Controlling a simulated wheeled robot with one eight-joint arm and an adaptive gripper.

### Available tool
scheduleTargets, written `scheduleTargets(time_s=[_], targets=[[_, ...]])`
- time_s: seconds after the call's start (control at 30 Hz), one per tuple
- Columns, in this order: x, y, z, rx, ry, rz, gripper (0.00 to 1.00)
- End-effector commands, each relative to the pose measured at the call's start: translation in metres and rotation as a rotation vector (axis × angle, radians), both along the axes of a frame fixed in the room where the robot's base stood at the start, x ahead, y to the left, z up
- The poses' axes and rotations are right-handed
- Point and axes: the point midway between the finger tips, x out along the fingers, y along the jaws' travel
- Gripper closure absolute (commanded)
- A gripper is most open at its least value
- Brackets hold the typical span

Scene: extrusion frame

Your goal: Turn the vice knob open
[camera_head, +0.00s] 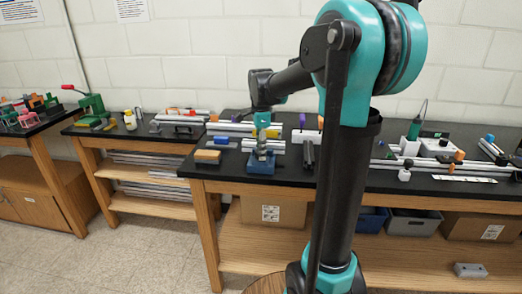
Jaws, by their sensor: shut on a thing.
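The vice (261,162) is a small blue-grey device. It stands near the front edge of the black table in the middle of the view. My arm reaches over the table from the right, and my gripper (263,135) points down at the top of the vice. The gripper is small in the view and is shut on the vice knob, which is largely hidden by the fingers. How far open the vice's jaws are cannot be made out.
A soldering-iron-like tool (416,124) stands farther right. Cardboard boxes (273,213) and grey bins (412,222) sit on the shelf below.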

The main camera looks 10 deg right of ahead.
Motion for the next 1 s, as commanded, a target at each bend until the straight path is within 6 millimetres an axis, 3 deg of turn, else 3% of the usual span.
scheduleTargets(time_s=[1.0], targets=[[0.0009,0.0003,0.0002,0.0,-0.001,0.964,0.92]])
